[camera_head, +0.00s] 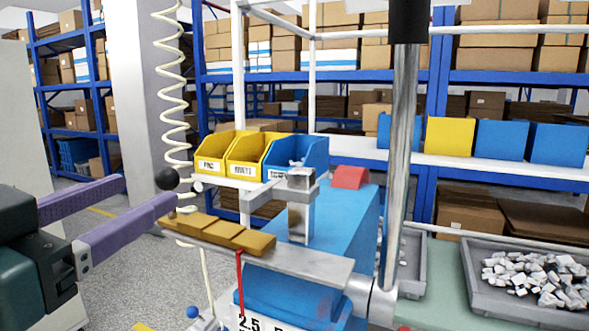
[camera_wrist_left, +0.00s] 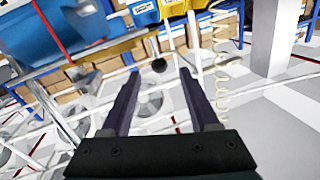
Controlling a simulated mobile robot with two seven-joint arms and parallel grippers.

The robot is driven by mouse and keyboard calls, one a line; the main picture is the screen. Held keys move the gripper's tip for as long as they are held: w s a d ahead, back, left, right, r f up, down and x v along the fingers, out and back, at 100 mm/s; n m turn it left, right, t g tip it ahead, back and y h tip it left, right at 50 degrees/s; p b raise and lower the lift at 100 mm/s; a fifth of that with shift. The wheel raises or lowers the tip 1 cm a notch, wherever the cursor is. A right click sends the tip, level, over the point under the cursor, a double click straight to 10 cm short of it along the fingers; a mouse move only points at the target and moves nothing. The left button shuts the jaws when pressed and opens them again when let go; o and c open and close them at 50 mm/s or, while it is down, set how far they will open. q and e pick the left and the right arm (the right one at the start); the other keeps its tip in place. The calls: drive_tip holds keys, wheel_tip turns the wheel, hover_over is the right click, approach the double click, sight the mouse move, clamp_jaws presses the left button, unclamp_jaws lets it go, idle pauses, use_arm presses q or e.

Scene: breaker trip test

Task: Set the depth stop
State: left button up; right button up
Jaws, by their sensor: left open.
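My left gripper (camera_head: 148,190) comes in from the left with its two purple fingers apart and nothing held between them. A black ball knob (camera_head: 167,179) is close to its fingertips, in front of the blue machine (camera_head: 335,225). In the left wrist view the knob (camera_wrist_left: 159,65) appears between and just beyond the open fingertips (camera_wrist_left: 160,73); I cannot tell whether they touch. A flat metal bar with yellow-brown blocks (camera_head: 218,232) lies across the machine's front. A red pointer (camera_head: 240,278) hangs below it, above a number plate (camera_head: 250,321). Which part is the depth stop is not clear.
A coiled white cable (camera_head: 172,90) hangs behind the knob. Yellow bins (camera_head: 222,150) and a blue bin (camera_head: 305,152) stand behind the machine. A steel column (camera_head: 402,150) rises at right. A grey tray (camera_head: 485,300) with pale rubble is at far right.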

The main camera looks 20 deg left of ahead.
sight(159, 181)
use_arm(q)
drive_tip(key=shift+w+r+p, duration=0.2)
drive_tip(key=shift+w+p, duration=0.1)
drive_tip(key=shift+w, duration=0.2)
drive_tip(key=w, duration=0.2)
drive_tip(key=w+p, duration=0.1)
drive_tip(key=w, duration=0.1)
drive_tip(key=w+p, duration=0.1)
drive_tip(key=w, duration=0.1)
drive_tip(key=shift+w+a, duration=0.3)
drive_tip(key=shift+a, duration=0.1)
drive_tip(key=shift+w+a+f+p, duration=0.1)
drive_tip(key=shift+w+p, duration=0.1)
drive_tip(key=shift+w, duration=0.15)
drive_tip(key=shift+w+f+p, duration=0.1)
drive_tip(key=shift+w+p, duration=0.05)
drive_tip(key=shift+w, duration=0.15)
drive_tip(key=shift+c, duration=0.3)
clamp_jaws()
